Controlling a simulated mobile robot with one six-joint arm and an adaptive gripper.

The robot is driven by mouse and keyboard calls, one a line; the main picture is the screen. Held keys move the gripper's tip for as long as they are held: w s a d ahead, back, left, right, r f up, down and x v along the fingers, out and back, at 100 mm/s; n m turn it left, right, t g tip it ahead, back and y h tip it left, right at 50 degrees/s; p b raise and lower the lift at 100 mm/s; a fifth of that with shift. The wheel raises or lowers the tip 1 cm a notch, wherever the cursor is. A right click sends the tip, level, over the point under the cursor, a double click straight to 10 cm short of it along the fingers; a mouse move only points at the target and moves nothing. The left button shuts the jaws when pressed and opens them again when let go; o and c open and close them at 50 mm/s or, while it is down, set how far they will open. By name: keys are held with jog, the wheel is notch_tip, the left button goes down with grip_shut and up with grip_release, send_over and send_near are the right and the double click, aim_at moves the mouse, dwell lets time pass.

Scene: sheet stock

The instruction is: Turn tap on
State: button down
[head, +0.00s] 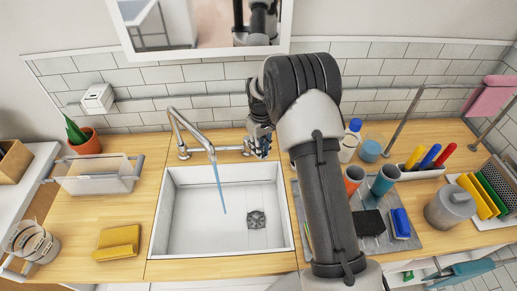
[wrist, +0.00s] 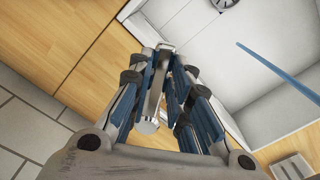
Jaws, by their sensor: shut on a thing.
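The chrome tap (head: 186,127) stands behind the white sink (head: 158,225), its curved spout over the basin. A thin blue stream of water (head: 217,188) runs from the spout down into the sink; it also shows in the wrist view (wrist: 275,60). My gripper (head: 260,142) is at the right end of the tap, behind the sink's back edge. In the wrist view, my gripper (wrist: 168,75) has its blue-padded fingers shut on the metal tap handle (wrist: 154,90). In the head view, the gripper and my arm partly hide the handle.
A mat with cups (head: 385,180), a dark block and a blue sponge lies right of the sink. A yellow sponge (head: 118,243), a clear bin (head: 98,180) and a potted plant (head: 87,142) stand left. Tiled wall and a rail (head: 215,96) are close behind the tap.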

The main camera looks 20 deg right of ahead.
jog(key=shift+d, duration=0.1)
dwell(0.3)
jog(key=c, duration=1.5)
grip_release()
notch_tip(320, 180, up, 12)
jog(key=shift+r, duration=0.1)
